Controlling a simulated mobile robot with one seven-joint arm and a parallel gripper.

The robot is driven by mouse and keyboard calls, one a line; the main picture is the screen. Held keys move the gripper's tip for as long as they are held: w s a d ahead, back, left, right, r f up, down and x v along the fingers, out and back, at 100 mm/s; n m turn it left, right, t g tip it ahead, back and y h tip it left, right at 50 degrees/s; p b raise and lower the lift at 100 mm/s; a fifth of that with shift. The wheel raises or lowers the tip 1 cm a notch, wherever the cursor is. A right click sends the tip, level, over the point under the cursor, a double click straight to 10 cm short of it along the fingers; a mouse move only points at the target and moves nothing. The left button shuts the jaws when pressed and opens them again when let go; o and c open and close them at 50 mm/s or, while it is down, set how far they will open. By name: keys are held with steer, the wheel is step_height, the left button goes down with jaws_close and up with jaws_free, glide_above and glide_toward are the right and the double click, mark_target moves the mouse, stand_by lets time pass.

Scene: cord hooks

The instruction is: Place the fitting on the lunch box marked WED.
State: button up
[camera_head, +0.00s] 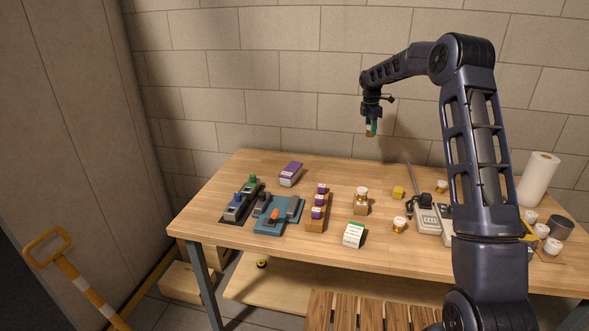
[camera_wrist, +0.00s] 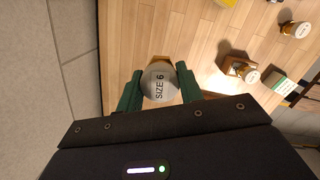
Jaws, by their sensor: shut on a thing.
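My gripper (camera_head: 371,128) is raised well above the back of the table, in front of the block wall. In the wrist view its two green fingers are shut on a fitting (camera_wrist: 160,86) with a round grey top lettered SIZE 6. A brass-coloured part of the fitting shows beyond its top. In the head view the held fitting is small between the fingertips. I cannot make out any lunch box marked WED. A purple box with a pale side (camera_head: 290,174) lies at the back left, and a white and green box (camera_head: 353,234) stands near the front; their lettering is unreadable.
A paper roll (camera_head: 539,178) stands at right.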

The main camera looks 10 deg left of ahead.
steer(key=s+a+r+n, duration=0.1)
steer(key=a+n, duration=0.1)
steer(key=a, duration=0.7)
steer(key=s+a+r+n, duration=0.2)
steer(key=a, duration=0.8)
steer(key=r+n, duration=0.1)
steer(key=n, duration=0.2)
glide_above(292, 168)
steer(key=shift+t+y, duration=0.3)
steer(key=f, duration=1.9)
steer(key=shift+s+a+f, duration=0.1)
steer(key=shift+s+f, duration=0.1)
steer(key=shift+f, duration=0.15)
steer(key=o, duration=1)
steer(key=r, duration=0.4)
steer(key=s+r, duration=0.1)
steer(key=r, duration=0.7)
steer(key=shift+s+a+r, duration=0.15)
steer(key=shift+a, duration=0.2)
steer(key=shift+r, duration=0.1)
